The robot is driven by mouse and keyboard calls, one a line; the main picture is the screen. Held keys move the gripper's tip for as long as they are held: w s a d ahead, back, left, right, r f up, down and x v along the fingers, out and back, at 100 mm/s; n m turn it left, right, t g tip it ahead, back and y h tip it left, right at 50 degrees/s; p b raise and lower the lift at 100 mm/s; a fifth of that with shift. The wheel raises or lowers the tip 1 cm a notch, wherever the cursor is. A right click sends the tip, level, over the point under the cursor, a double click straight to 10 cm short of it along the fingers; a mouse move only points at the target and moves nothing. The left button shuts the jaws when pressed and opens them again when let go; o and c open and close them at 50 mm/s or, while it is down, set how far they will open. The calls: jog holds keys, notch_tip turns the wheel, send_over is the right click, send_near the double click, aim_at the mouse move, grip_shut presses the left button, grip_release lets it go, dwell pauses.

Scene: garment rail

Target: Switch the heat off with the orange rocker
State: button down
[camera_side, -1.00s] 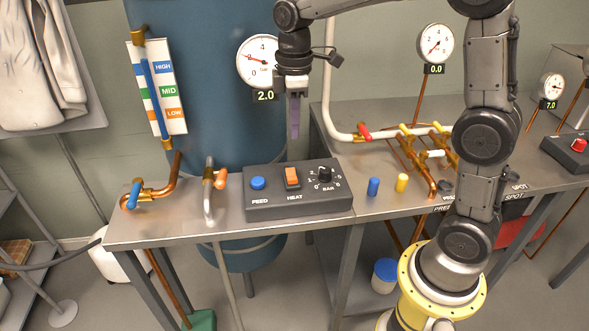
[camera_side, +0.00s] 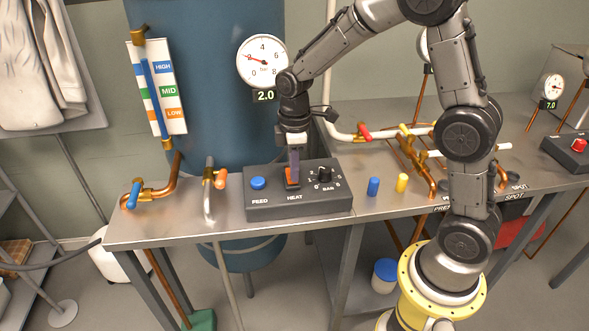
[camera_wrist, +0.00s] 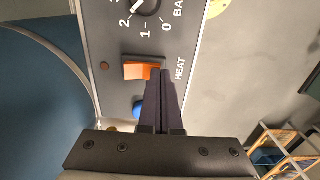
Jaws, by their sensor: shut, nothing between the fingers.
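The orange rocker (camera_side: 288,175) sits above the HEAT label on the dark control box (camera_side: 325,203). My gripper (camera_side: 293,184) is shut and empty, its fingers pointing down at the rocker and covering part of it in the side view. In the wrist view the rocker (camera_wrist: 141,71) shows just beyond the tips of my closed fingers (camera_wrist: 160,72). The tips overlap its edge in the picture; I cannot tell whether they touch it.
The blue FEED button (camera_side: 258,183) is left of the rocker and the BAR knob (camera_side: 325,174) is right of it.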

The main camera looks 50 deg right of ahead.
jog(key=shift+s+f, duration=0.1)
jog(key=shift+f, duration=0.05)
jog(key=shift+d, duration=0.1)
dwell(0.4)
jog(key=shift+w+d+r, duration=0.4)
jog(key=shift+w, duration=0.15)
jog(key=shift+r, duration=0.1)
notch_tip(320, 180, up, 14)
jog(key=s+a, duration=0.1)
jog(key=shift+s+a, duration=0.3)
